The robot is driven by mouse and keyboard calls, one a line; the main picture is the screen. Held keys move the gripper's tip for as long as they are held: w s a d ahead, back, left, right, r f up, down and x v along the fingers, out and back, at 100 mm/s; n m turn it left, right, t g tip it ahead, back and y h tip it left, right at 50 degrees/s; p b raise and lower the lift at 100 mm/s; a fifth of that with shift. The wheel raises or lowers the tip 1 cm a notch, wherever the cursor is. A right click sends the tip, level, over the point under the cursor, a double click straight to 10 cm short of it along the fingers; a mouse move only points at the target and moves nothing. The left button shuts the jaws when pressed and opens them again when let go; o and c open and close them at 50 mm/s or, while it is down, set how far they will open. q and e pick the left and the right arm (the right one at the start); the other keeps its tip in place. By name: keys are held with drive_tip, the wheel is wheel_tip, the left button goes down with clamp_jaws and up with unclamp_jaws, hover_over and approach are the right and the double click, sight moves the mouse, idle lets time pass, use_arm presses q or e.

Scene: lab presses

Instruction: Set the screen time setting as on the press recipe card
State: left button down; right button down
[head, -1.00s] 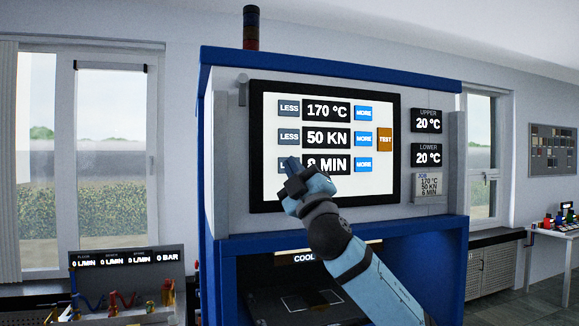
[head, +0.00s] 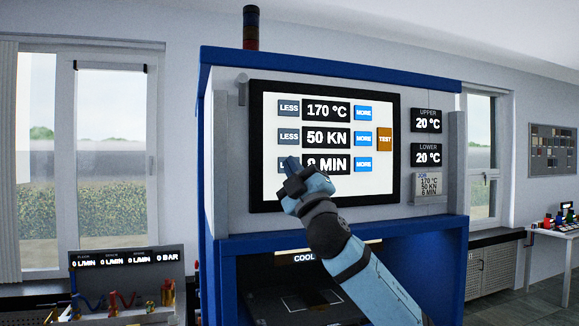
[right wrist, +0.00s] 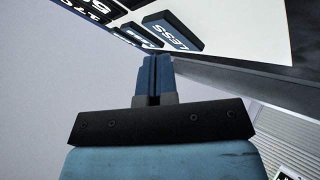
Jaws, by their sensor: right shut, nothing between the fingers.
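The press screen (head: 385,190) shows three rows with LESS and MORE buttons: 170 °C, 50 KN and a time row. The time value (head: 335,164) ends in MIN; its digit is partly hidden by my right gripper and I cannot read it surely. The recipe card (head: 428,186) on the right reads 170 °C, 50 KN, 6 MIN. My right gripper (head: 292,166) is shut and empty, its tips at the time row's LESS button (head: 282,166), mostly covered. In the right wrist view the shut fingers (right wrist: 157,62) point towards a LESS button (right wrist: 169,33); contact is unclear. My left gripper is out of view.
The time row's MORE button (head: 363,164) is clear. An orange TEST button (head: 385,139) is at the screen's right. Upper and lower displays (head: 426,121) both read 20 °C. The blue press frame (head: 335,237) surrounds an opening below the screen.

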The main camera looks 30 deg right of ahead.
drive_tip(key=shift+w, duration=0.25)
drive_tip(key=shift+w+d, duration=0.2)
drive_tip(key=shift+w, duration=0.15)
idle(0.6)
drive_tip(key=shift+s, duration=0.15)
drive_tip(key=shift+s+a, duration=0.2)
drive_tip(key=shift+s, duration=0.45)
drive_tip(key=shift+s+a, duration=0.2)
drive_tip(key=shift+s, duration=0.6)
drive_tip(key=shift+s+a, duration=0.2)
drive_tip(key=shift+s, duration=0.6)
drive_tip(key=shift+s+a, duration=0.2)
drive_tip(key=shift+s, duration=0.6)
